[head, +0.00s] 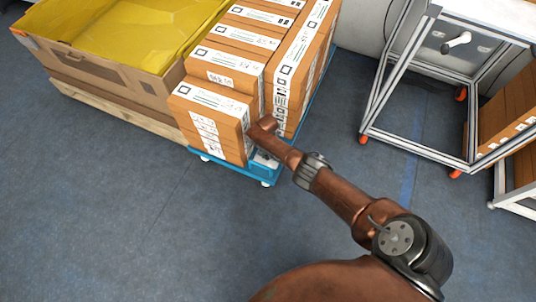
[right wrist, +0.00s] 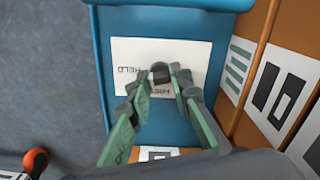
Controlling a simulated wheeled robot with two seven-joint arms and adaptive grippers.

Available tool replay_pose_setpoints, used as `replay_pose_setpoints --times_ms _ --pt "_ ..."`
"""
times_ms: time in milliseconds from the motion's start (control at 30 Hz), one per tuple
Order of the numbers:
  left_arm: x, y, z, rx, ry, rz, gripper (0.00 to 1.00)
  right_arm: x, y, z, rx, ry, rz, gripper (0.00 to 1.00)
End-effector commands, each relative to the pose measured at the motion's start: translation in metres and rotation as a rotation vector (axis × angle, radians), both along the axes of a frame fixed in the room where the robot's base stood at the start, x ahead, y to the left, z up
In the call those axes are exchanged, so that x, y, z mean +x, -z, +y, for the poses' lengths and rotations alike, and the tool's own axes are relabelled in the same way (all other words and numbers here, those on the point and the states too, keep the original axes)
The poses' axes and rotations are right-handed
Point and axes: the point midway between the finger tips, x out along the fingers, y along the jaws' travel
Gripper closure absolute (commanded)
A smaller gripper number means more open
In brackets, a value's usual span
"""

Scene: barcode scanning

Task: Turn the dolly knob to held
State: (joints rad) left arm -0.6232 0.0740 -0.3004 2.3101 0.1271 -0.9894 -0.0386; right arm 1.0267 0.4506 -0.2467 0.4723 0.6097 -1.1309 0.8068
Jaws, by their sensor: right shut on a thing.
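The blue dolly (head: 263,170) carries stacked cardboard boxes (head: 222,90). In the right wrist view its blue end (right wrist: 185,20) bears a white label plate (right wrist: 195,55) with the word HELD, upside down, on the left. A second word below the knob is partly covered by my fingers. The small dark dolly knob (right wrist: 160,72) sits at the middle of the plate. My right gripper (right wrist: 160,82) is shut on the knob, with its green fingers on either side. I cannot tell which word the knob points to. In the head view my own arm hides the knob. My left gripper is out of view.
An open carton with a yellow liner (head: 120,40) stands on a wooden pallet (head: 120,108) at the left. A metal-framed table (head: 415,145) on orange-red casters stands at the right. Boxes rise close beside the label plate in the wrist view. The blue-grey floor in front is clear.

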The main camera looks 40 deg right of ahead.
Motion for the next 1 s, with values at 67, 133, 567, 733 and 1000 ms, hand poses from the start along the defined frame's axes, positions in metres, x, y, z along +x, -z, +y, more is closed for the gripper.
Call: replay_pose_setpoints --times_ms 67,133,567,733,1000 --pt "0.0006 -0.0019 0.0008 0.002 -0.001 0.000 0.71 0.0000 0.0000 0.0009 0.001 0.063 0.000 1.00" --pt "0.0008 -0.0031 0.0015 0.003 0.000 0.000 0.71 0.0001 0.0000 0.0008 0.001 0.116 0.000 1.00" --pt "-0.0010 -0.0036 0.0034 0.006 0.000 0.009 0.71 -0.0001 0.0002 0.0002 0.000 0.309 0.000 1.00" --pt "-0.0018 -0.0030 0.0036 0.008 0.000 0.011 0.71 0.0000 0.0000 -0.0004 -0.001 0.331 -0.001 1.00" --pt "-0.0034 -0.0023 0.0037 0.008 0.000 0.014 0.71 0.0004 -0.0002 -0.0006 -0.001 0.335 -0.001 1.00"
